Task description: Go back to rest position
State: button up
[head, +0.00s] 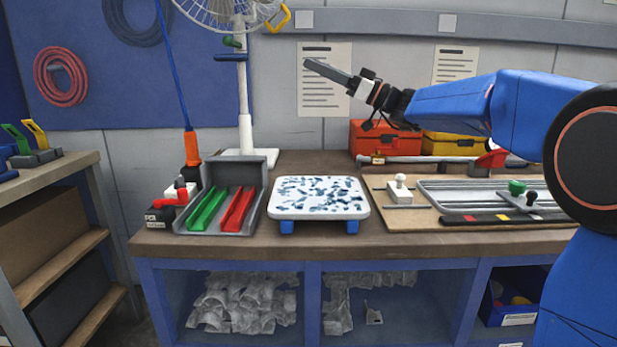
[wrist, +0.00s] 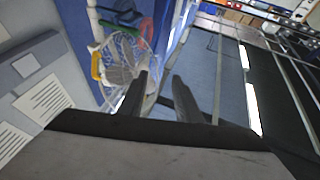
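My gripper (head: 312,66) is raised well above the workbench, in front of the grey wall and pointing left in the head view. My blue arm comes in from the right side. In the wrist view the two dark fingers of my gripper (wrist: 160,80) stand apart with a clear gap and nothing between them. The workbench (head: 420,244) lies below. On it stand a white block with dark speckles (head: 319,195), a grey tray (head: 255,188) with green and red strips, and a wooden board (head: 395,219) with metal rails.
A red toolbox (head: 384,140) and a yellow toolbox (head: 455,145) sit at the back. A side shelf (head: 60,178) stands at left. Air around my gripper looks clear.

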jog(key=s+d+f+m+g+h, duration=0.15)
jog(key=s+f+h, duration=0.25)
jog(key=s+f, duration=0.4)
jog(key=s+d+f+m+h, duration=0.2)
jog(key=s+f+m+h, duration=0.1)
jog(key=s+f, duration=0.5)
jog(key=s+d+f+m+g+h, duration=0.1)
jog(key=s+d+f+m+h, duration=0.2)
jog(key=s+f, duration=0.5)
jog(key=s+d+f+m+h, duration=0.3)
jog(key=s+d+f+h, duration=0.2)
jog(key=s+d+f, duration=0.4)
jog(key=s+d+f+m+h, duration=0.4)
jog(key=s+d+f+h, duration=0.2)
jog(key=s+d+f, duration=0.4)
notch_tip(320, 180, down, 4)
jog(key=shift+d+f+t+h, duration=0.1)
jog(key=shift+d+t+h, duration=0.2)
jog(key=shift+d+t, duration=0.1)
